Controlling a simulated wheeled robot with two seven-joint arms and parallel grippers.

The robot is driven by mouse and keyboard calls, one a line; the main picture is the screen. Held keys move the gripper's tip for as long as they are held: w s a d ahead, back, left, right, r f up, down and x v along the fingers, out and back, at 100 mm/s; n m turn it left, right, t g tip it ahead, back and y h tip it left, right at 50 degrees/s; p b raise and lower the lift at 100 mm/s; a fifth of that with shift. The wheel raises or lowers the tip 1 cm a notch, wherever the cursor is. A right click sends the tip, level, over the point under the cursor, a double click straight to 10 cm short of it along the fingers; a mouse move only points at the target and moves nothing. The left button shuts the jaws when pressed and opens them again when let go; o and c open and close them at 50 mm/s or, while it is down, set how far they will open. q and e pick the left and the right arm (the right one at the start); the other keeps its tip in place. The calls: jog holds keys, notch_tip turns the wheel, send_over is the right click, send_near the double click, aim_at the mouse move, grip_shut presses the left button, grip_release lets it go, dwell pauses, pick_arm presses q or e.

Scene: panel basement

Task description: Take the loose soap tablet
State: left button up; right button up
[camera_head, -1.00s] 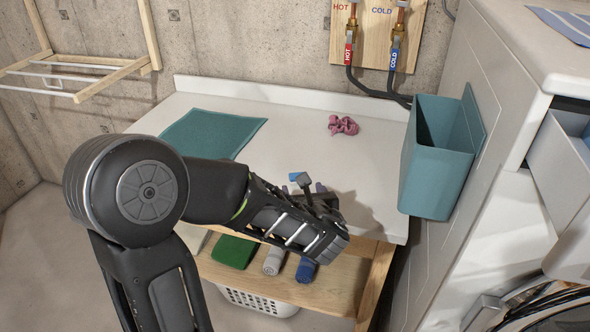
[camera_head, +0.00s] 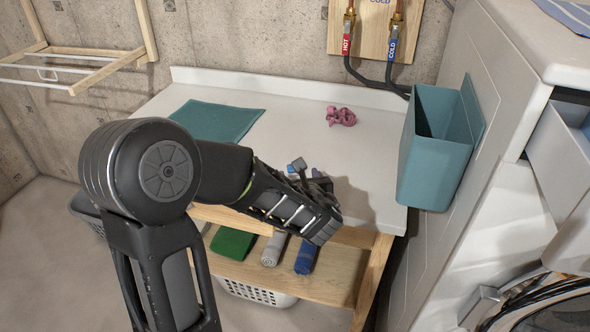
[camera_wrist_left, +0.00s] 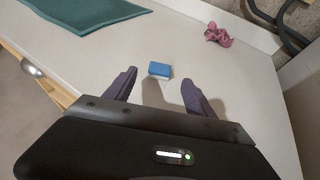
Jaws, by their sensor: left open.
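The loose soap tablet (camera_wrist_left: 159,70), a small block with a blue top and a white lower side, lies on the white worktop (camera_wrist_left: 105,50) in the left wrist view. My left gripper (camera_wrist_left: 156,83) is open and empty. Its two purple-grey fingers point at the tablet from either side, with the tablet just beyond and between the tips. In the head view my left gripper (camera_head: 308,178) is over the front part of the worktop, and my wrist and fingers hide most of the tablet. My right gripper is not in view.
A teal cloth (camera_head: 216,120) lies at the back left and a pink scrunchie (camera_head: 341,116) at the back. A teal bin (camera_head: 428,160) hangs on the white machine at the right. Rolled towels (camera_head: 306,255) lie on the shelf below. The middle of the worktop is clear.

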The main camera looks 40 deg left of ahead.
pick_arm(q)
jog(key=x, duration=0.5)
jog(key=shift+w+a+p, duration=0.1)
jog(key=shift+p, duration=0.3)
jog(key=shift+c, duration=0.4)
grip_shut()
jog(key=shift+r, duration=0.1)
notch_tip(320, 180, up, 10)
jog(key=shift+p, duration=0.45)
